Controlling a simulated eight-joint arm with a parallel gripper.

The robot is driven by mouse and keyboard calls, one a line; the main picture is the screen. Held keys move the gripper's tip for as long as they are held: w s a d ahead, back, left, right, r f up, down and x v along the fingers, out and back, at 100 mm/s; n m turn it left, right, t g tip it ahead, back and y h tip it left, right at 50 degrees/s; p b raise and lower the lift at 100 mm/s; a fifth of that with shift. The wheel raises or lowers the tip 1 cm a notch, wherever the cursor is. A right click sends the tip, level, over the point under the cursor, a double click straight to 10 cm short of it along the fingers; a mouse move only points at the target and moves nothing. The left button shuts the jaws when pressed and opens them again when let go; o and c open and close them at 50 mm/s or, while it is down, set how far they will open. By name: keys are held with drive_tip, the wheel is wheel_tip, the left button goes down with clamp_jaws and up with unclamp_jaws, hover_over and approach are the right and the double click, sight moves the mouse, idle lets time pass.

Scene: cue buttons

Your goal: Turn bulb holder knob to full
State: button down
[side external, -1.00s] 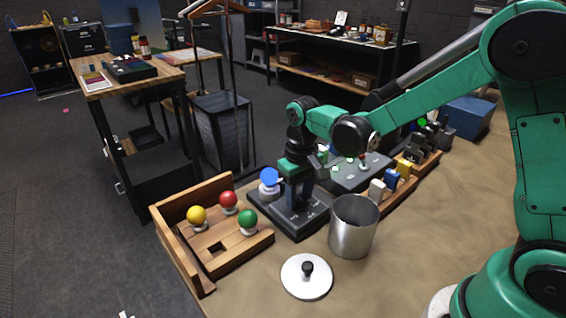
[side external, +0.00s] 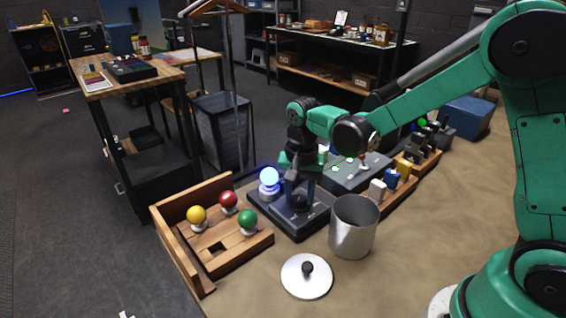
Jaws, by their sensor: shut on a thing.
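The bulb holder (side external: 312,225) is a dark, low base on the table, left of the metal pot. Its blue bulb (side external: 269,177) stands at its back left and glows bright with a pale centre. My gripper (side external: 300,198) points down over the middle of the holder and is shut on the knob. The knob is mostly hidden by the fingers, and I cannot read its exact setting.
A wooden tray (side external: 262,238) with yellow (side external: 197,215), red (side external: 228,201) and green (side external: 247,218) bulbs is at left. A metal pot (side external: 353,228) stands close on the right, with its lid (side external: 306,277) in front. A block rack (side external: 393,199) and a dark panel (side external: 345,182) are behind.

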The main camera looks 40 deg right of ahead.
sight(300, 197)
idle(0.4)
drive_tip(key=shift+c, duration=2.3)
unclamp_jaws()
drive_tip(key=shift+r, duration=2.85)
